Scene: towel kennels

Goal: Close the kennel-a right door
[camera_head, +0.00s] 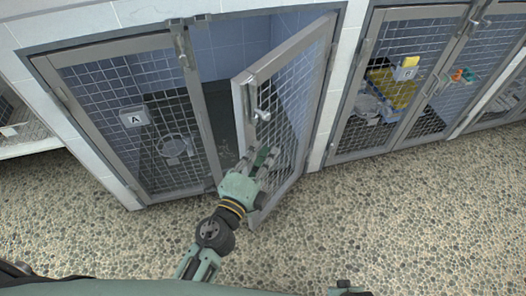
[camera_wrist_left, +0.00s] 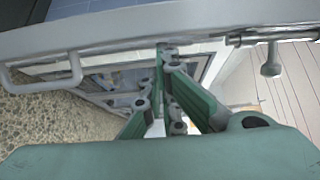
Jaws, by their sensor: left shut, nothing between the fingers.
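The kennel-a right door (camera_head: 294,98) is a grey metal frame with wire mesh, swung open outward in the head view. Its latch (camera_head: 262,104) sits on the free edge. In the left wrist view my fingers (camera_wrist_left: 168,60) reach toward the door's frame bar (camera_wrist_left: 150,28). My right gripper is not seen clearly.
A metal bowl (camera_head: 174,146) shows behind the left door. The kennel to the right, tagged "B" (camera_head: 407,73), has its doors in line with the front and holds yellow towels (camera_head: 390,88). The pebbled floor (camera_head: 370,220) in front is clear.

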